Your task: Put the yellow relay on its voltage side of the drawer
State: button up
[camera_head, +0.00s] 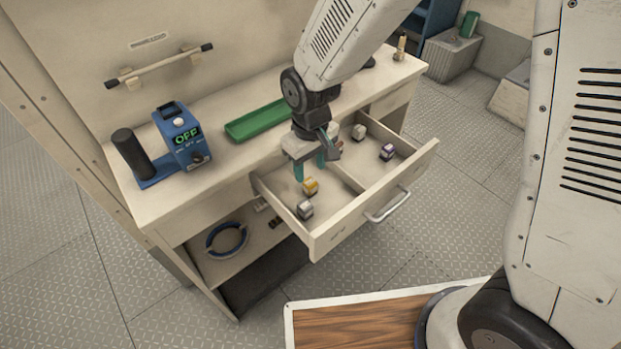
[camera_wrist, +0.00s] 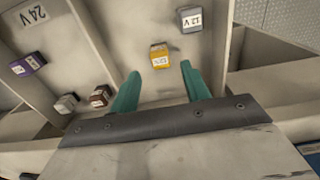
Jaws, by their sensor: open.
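The yellow relay (camera_head: 310,187) sits in the left compartment of the open drawer (camera_head: 330,240). In the wrist view the yellow relay (camera_wrist: 159,57) lies just beyond and between the fingertips, apart from both; its printed voltage is too small to read surely. A grey relay marked 12 V (camera_wrist: 190,19) is in the same compartment. Across the divider (camera_wrist: 93,35), the other compartment bears a 24V label (camera_wrist: 33,16) and holds a purple relay (camera_wrist: 29,64), a grey relay (camera_wrist: 66,103) and a red-brown relay (camera_wrist: 100,97). My gripper (camera_head: 310,168) is open and empty above the left compartment.
A green tray (camera_head: 258,120) and a blue device reading OFF (camera_head: 183,135) stand on the bench top behind the drawer. A dark cylinder (camera_head: 132,152) is beside the device. The drawer's handle (camera_head: 388,206) juts out in front. A shelf below holds a blue ring (camera_head: 227,240).

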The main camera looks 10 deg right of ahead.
aim_at(311, 182)
notch_tip(311, 182, up, 5)
jog(key=shift+r, duration=0.1)
jog(key=shift+d, duration=0.1)
jog(key=s+d+r+m+t, duration=0.1)
jog(key=s+d+r+m, duration=0.1)
jog(key=s+d+r, duration=0.45)
jog(key=s+d+r+m, duration=0.2)
jog(key=s+d+r, duration=0.2)
jog(key=d+r, duration=0.55)
jog(key=s+d+r+m, duration=0.1)
jog(key=s+d+m, duration=0.1)
jog(key=s+d, duration=0.3)
jog(key=shift+s+d+r+m, duration=0.2)
jog(key=shift+s+r+m, duration=0.15)
jog(key=shift+s, duration=1.9)
